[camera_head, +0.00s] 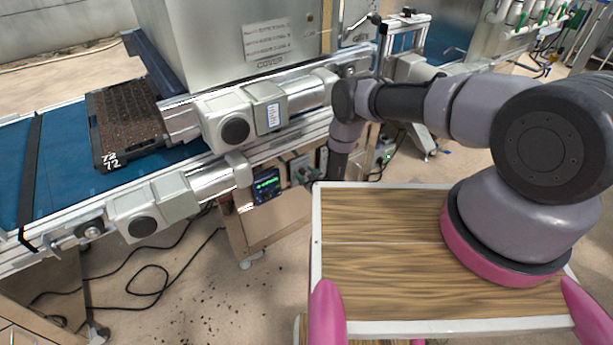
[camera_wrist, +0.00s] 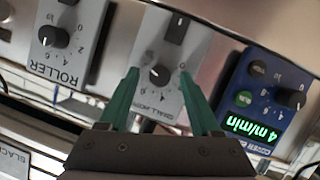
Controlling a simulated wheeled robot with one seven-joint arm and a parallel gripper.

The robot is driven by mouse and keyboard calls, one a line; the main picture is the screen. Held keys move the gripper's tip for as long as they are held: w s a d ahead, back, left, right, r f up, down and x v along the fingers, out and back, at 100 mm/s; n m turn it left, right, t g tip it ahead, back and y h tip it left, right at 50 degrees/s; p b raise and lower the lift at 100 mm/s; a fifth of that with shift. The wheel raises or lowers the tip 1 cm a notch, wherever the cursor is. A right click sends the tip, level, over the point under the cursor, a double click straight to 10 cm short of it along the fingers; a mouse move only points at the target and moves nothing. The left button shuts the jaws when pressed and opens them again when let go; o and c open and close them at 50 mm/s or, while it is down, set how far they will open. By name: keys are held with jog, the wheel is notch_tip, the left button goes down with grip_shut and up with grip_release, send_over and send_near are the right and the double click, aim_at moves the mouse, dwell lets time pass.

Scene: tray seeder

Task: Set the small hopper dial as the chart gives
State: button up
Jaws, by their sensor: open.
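The small hopper dial (camera_wrist: 160,76) is a dark round knob with a pale pointer mark on a light grey control box, upside down in the wrist view. Numbers ring it, and its label is partly covered by a finger. My gripper (camera_wrist: 160,73) is open, its two green fingers on either side of the knob. I cannot tell whether they touch it. A white printed notice (camera_head: 270,40) is on the grey machine housing in the head view; its text is too small to read. A tray of dark soil (camera_head: 128,115) marked 72 lies on the blue belt.
The grey ROLLER dial box (camera_wrist: 68,40) is left of the small hopper box. The blue box (camera_wrist: 264,98) at right has a knob, buttons and a green display reading 4 m/min. A wood-topped table (camera_head: 380,260) is in the foreground. Cables lie on the floor at left.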

jog(key=v, duration=1)
jog(key=shift+s, duration=0.35)
jog(key=shift+d, duration=0.2)
